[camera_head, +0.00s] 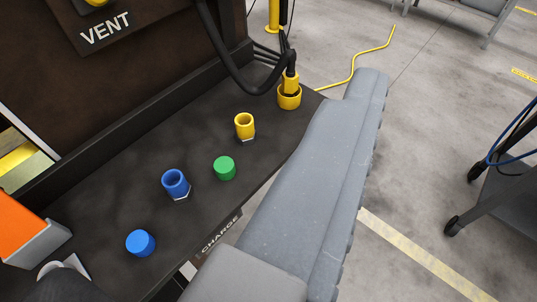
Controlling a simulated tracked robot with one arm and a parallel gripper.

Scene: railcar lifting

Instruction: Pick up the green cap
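The green cap (225,167) is a short round cylinder standing on a dark ledge (120,185). It stands between a blue open-topped fitting (175,183) and a yellow open-topped fitting (245,126), apart from both. A large grey part (315,185) with a toothed right edge reaches from the bottom middle to the upper right. It appears to be mine and lies right of the cap without covering it. I cannot make out two fingertips, so whether my gripper is open or shut does not show.
A blue cap (140,243) stands at the lower left. A yellow connector (289,93) with black hoses stands at the ledge's far end. A dark wall marked VENT rises behind. An orange and grey block (30,232) is at left. A cart (505,180) stands at right on concrete.

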